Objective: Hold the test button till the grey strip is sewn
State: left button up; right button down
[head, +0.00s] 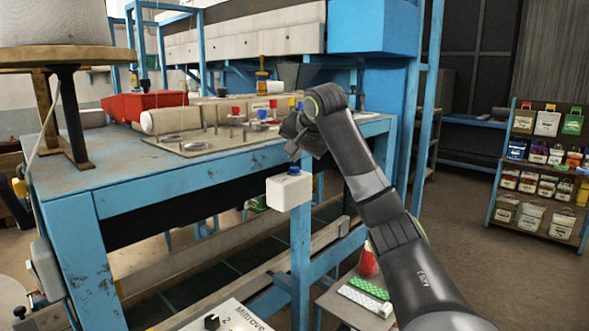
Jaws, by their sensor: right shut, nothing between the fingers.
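A white box (288,194) with a blue button (294,169) on top is mounted on the front of the blue machine table (150,189). My right gripper (293,151) is shut and empty, pointing down just above the blue button. A small gap seems to show between its tip and the button, but I cannot tell for sure whether they touch. I cannot make out a grey strip or any sewing on it. My left gripper is not in view.
Red, blue and yellow parts stand around a metal plate (190,144) on the table, near a pale roll (165,121). A small side table with a green and a white strip (365,300) stands below my right arm. Shelves (541,170) stand at right; the floor before them is clear.

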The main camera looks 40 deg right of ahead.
dwell(0.8)
jog(key=shift+f+b, duration=0.3)
jog(key=shift+f, duration=0.1)
jog(key=shift+f+b, duration=0.35)
jog(key=shift+f, duration=0.15)
dwell(6.3)
